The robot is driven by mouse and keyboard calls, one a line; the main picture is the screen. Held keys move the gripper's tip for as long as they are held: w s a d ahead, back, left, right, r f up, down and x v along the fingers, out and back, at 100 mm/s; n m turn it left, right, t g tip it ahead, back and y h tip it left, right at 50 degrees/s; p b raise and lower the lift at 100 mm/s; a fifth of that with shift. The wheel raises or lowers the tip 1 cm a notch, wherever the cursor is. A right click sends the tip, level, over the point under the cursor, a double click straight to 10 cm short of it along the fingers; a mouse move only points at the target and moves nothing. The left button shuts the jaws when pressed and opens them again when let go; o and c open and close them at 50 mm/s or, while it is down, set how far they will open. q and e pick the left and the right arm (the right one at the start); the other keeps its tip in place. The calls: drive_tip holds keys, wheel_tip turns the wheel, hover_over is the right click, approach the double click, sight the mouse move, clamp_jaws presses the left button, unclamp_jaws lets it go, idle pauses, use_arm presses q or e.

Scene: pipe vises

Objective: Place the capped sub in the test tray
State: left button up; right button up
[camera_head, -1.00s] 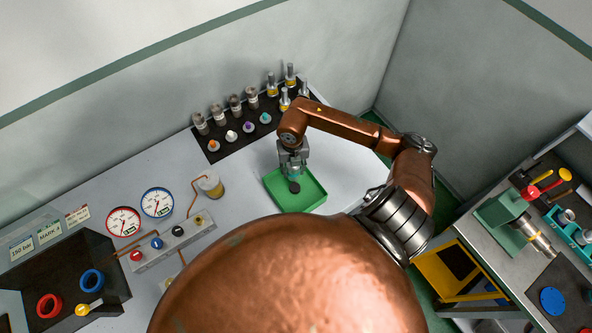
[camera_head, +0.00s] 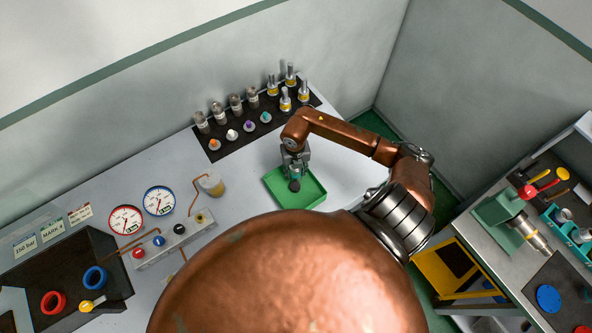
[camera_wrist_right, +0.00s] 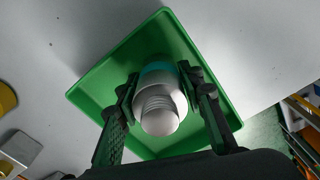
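The capped sub (camera_wrist_right: 160,105) is a pale grey piece with a threaded end towards the camera and a teal cap (camera_wrist_right: 157,66) at its far end. It sits between the two fingers of my right gripper (camera_wrist_right: 161,84), which look shut on it. In the head view my right gripper (camera_head: 295,174) points down over the green test tray (camera_head: 312,196). The tray also shows in the wrist view (camera_wrist_right: 92,92). Whether the sub touches the tray floor I cannot tell. My left gripper is not in view.
A dark rack (camera_head: 218,152) with several fittings and coloured caps stands behind the tray. A yellowish cup (camera_head: 212,184), gauges (camera_head: 125,221) and a valve block (camera_head: 172,240) are to the left. A green vise (camera_head: 505,215) is on the right bench.

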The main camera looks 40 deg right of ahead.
drive_tip(key=o, duration=0.4)
drive_tip(key=shift+c, duration=0.2)
drive_tip(key=shift+r, duration=0.15)
wheel_tip(320, 180, up, 12)
drive_tip(key=shift+b, duration=1.1)
